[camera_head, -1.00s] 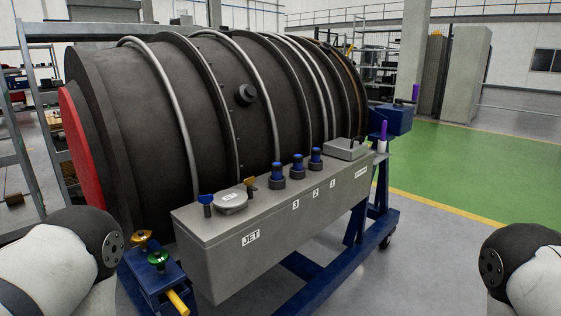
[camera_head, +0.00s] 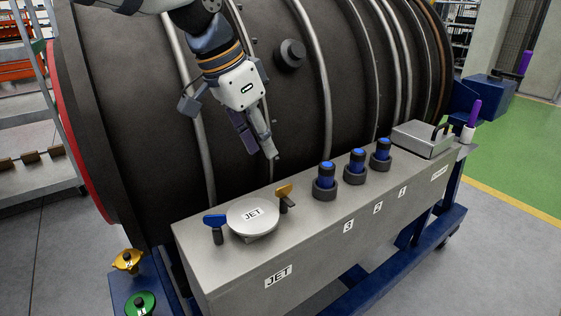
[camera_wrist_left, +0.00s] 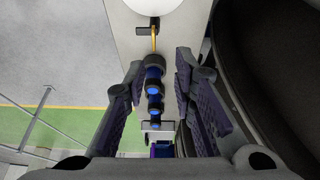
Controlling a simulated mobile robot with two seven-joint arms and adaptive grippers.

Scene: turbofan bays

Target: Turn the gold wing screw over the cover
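The gold wing screw (camera_head: 284,190) stands on the grey box, just right of the round JET cover (camera_head: 252,214), its wing over a dark stem. In the left wrist view the gold wing screw (camera_wrist_left: 154,40) shows as a thin upright strip near the top centre, below the edge of the pale cover (camera_wrist_left: 155,5). My left gripper (camera_head: 259,147) is above and behind the screw, in front of the dark engine casing, apart from it. In the wrist view my left gripper (camera_wrist_left: 163,84) has its fingers wide apart with nothing between them touching. My right gripper is out of view.
A blue wing screw (camera_head: 215,222) stands left of the cover. Several blue-topped knobs (camera_head: 325,177) stand to the right, before a handled grey lid (camera_head: 422,138). Gold (camera_head: 127,261) and green (camera_head: 140,303) caps are at lower left. The engine casing (camera_head: 290,100) rises behind the box.

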